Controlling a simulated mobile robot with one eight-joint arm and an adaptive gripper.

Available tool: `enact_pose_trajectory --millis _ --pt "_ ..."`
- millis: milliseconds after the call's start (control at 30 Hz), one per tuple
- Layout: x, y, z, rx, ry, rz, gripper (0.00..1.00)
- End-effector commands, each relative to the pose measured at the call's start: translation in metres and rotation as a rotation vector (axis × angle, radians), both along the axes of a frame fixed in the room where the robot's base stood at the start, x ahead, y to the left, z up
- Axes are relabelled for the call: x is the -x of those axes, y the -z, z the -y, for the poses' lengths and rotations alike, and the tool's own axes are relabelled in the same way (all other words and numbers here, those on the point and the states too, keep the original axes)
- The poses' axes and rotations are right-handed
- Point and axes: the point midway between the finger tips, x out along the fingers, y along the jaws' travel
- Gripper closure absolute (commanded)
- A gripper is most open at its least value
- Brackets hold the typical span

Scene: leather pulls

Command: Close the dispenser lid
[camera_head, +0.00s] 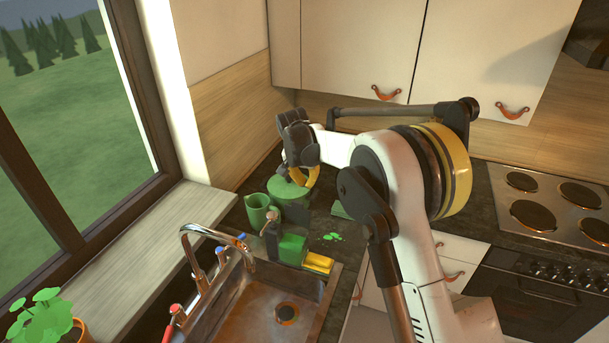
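A green rounded container (289,191) stands on the dark counter in the corner behind the sink. It may be the dispenser. Its upper part is partly covered by my gripper, so I cannot tell how its lid sits. My gripper (297,140), dark with a yellow part below it, is just above and behind the container in the picture. Its fingertips are not clear, and I cannot tell whether it touches the container or is open or shut. A dark bottle with a pump top (271,232) stands in front of the container, at the sink's back edge.
A green jug (258,209) stands left of the container. A green box (292,248) and a yellow sponge (318,263) are by the sink (260,310). The faucet (205,236) rises at left. A stove (550,206) is at right; cupboards (365,45) hang above.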

Motion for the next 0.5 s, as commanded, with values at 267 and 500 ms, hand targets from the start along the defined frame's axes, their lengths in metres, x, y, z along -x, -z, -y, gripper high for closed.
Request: enact_pose_trajectory --millis 267,500 --pt "-0.001 0.04 0.0 0.0 -0.003 0.0 1.0" --pt "0.022 0.04 -0.008 0.0 -0.001 0.0 1.0"
